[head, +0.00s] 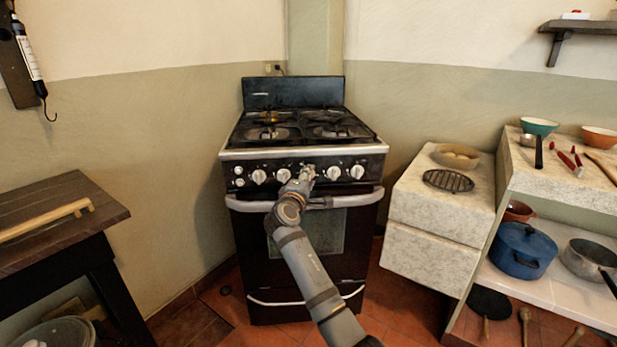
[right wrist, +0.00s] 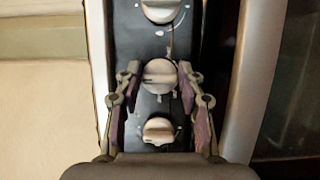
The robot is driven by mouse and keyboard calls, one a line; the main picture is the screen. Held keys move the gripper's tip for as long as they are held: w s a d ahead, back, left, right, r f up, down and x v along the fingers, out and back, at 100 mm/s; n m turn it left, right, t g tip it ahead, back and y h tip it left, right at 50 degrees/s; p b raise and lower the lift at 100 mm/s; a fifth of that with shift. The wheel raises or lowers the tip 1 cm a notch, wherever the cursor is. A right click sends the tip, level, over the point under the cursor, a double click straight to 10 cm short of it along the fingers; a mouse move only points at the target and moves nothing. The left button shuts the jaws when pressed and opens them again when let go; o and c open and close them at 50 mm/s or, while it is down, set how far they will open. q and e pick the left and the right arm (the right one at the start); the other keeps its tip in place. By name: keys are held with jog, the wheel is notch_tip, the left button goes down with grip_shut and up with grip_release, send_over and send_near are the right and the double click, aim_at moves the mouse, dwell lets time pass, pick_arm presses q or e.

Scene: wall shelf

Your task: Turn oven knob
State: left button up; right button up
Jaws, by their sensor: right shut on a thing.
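The oven (head: 265,218) is a black stove with burners on top and a row of white knobs along its front panel. My right gripper (head: 307,172) is at the panel, over a knob right of the middle, and partly hides it. In the right wrist view, my right gripper (right wrist: 158,82) has one finger on each side of the middle white knob (right wrist: 159,75) and is shut on it. Another white knob (right wrist: 160,129) shows below it and one more (right wrist: 160,10) above it. My left gripper is not in view.
The oven door handle (head: 350,200) runs just below the knobs, close under my right gripper. A stone counter (head: 440,208) stands to the right with a bowl (head: 456,156) and a black rack (head: 448,181). A dark wooden table (head: 60,225) stands at the left.

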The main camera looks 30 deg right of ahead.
jog(key=shift+f, duration=0.1)
dwell(0.3)
jog(key=o, duration=1.1)
jog(key=shift+o, duration=0.2)
jog(key=v, duration=0.7)
jog(key=shift+s+a, duration=0.15)
jog(key=shift+a, duration=0.05)
